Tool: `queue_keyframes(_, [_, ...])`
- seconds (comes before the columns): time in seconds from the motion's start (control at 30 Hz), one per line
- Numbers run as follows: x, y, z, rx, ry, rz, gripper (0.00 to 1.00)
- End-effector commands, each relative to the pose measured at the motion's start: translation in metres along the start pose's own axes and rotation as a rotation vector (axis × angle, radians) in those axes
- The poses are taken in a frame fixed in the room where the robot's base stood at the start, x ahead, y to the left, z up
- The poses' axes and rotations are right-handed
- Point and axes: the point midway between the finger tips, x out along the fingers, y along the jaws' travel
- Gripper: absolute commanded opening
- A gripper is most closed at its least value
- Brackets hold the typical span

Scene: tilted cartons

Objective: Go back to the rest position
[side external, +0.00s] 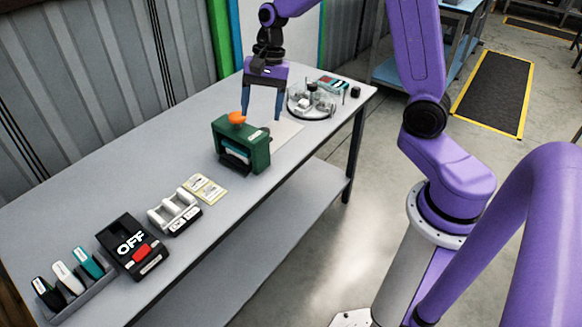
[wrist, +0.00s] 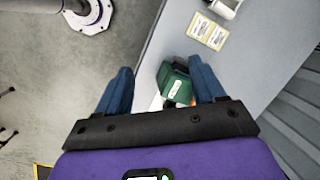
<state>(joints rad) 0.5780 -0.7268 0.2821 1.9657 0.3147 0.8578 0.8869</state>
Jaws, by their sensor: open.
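My gripper (side external: 263,112) is above the grey table (side external: 100,183), with its two blue fingers spread apart and nothing between them. It hangs just over the green box (side external: 256,150), which has an orange knob (side external: 237,118) on top. In the wrist view the open fingers (wrist: 160,92) point at the table edge, and the green box (wrist: 174,86) shows between them, nearer the right finger. The orange knob is mostly hidden there. I cannot tell how far the fingertips are from the box.
A round clear tray (side external: 318,108) with small items stands at the table's far end. Nearer are yellow cards (side external: 205,188), a white holder (side external: 174,212), a black box marked OFF (side external: 132,246) and a rack of cartons (side external: 72,283). A corrugated wall runs behind the table.

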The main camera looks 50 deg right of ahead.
Motion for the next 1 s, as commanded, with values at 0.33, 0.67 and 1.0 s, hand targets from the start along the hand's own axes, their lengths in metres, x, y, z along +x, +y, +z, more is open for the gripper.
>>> queue_keyframes(0.33, [-0.008,0.056,0.110,-0.746,-0.002,0.105,0.69])
queue_keyframes(0.67, [-0.015,0.138,0.173,-1.452,-0.017,0.192,0.69])
queue_keyframes(1.0, [-0.018,0.201,0.193,-1.973,-0.032,0.249,0.69])
